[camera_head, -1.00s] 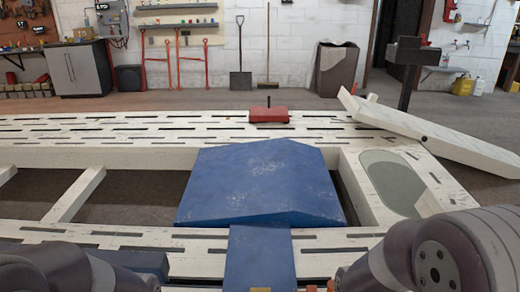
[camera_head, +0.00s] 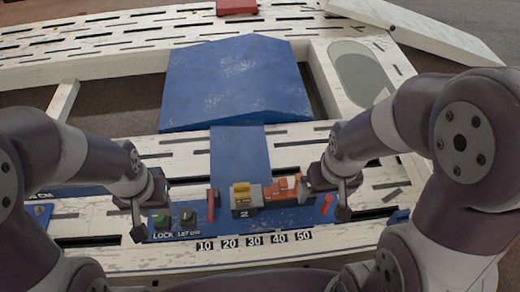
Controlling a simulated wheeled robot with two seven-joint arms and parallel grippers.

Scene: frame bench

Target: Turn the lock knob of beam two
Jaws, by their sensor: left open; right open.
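The blue panel (camera_head: 200,232) at the front edge of the bench carries the word LOCK at its left, with a green knob (camera_head: 160,220) and a dark knob (camera_head: 187,216) above the lettering. I cannot tell from the picture which is the lock knob of beam two. A dark block marked 2 (camera_head: 244,212) with a yellow piece (camera_head: 240,190) on top sits at the panel's middle. My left gripper (camera_head: 146,215) is open and empty, just left of the green knob. My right gripper (camera_head: 331,192) is open, by the right end of the orange-red piece (camera_head: 281,188); contact is unclear.
Red upright pegs stand left (camera_head: 211,199) and right (camera_head: 327,205) of the block. A number scale (camera_head: 254,240) from 10 to 50 runs along the front. A large blue plate (camera_head: 235,85) lies behind on the white slotted frame (camera_head: 90,75). A loose white beam (camera_head: 420,27) lies at the back right.

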